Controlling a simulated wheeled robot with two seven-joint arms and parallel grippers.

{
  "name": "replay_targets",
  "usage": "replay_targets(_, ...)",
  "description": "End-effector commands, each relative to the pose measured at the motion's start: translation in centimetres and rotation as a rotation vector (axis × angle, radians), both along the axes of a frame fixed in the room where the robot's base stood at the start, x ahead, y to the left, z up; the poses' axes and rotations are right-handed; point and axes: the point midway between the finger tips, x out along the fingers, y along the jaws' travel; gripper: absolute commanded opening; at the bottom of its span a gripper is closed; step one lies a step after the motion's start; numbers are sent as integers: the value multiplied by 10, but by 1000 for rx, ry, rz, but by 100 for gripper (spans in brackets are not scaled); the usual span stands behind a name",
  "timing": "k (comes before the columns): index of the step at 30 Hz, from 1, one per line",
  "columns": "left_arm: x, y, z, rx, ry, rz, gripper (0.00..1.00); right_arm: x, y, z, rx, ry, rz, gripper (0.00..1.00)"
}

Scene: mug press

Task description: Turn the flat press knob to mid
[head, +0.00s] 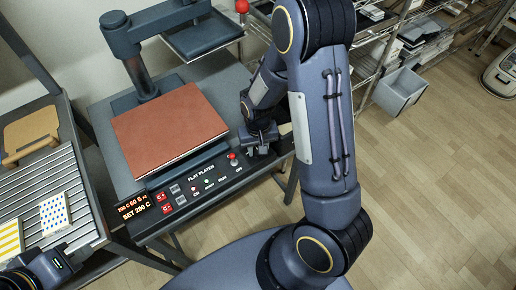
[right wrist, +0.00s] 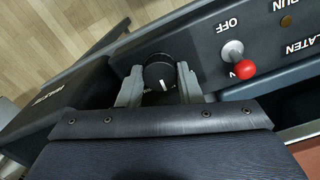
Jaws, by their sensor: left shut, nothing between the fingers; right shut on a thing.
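The flat press (head: 225,172) has a front panel lettered FLAT PLATEN. Its black round knob (right wrist: 158,68) shows in the right wrist view, with a white mark pointing down in the picture. My right gripper (right wrist: 159,84) is shut on the knob, one grey finger on each side. In the head view the right gripper (head: 260,138) is at the panel's right end, and the knob is hidden there. My left gripper (head: 38,271) is shut and empty at the bottom left, partly out of frame.
A red-tipped toggle switch (right wrist: 239,66) stands on the panel close to my right gripper. A slatted table (head: 85,215) with patterned pieces is at the left.

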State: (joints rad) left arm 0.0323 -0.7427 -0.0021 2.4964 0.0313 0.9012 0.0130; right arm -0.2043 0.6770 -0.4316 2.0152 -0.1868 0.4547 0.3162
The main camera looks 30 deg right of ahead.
Motion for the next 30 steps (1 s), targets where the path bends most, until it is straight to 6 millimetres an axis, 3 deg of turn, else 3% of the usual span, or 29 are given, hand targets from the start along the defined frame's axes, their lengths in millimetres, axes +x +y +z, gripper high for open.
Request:
replay_targets(21, 0, 0, -3, 0, 0, 0, 0, 1, 0, 1, 0, -2, 79, 9)
replay_targets(22, 0, 0, -3, 0, 0, 0, 0, 1, 0, 1, 0, -2, 79, 35)
replay_targets(26, 0, 0, -3, 0, 0, 0, 0, 1, 0, 0, 0, -2, 79, 52)
replay_targets(30, 0, 0, -3, 0, 0, 0, 0, 0, 0, 0, 0, -1, 78, 54)
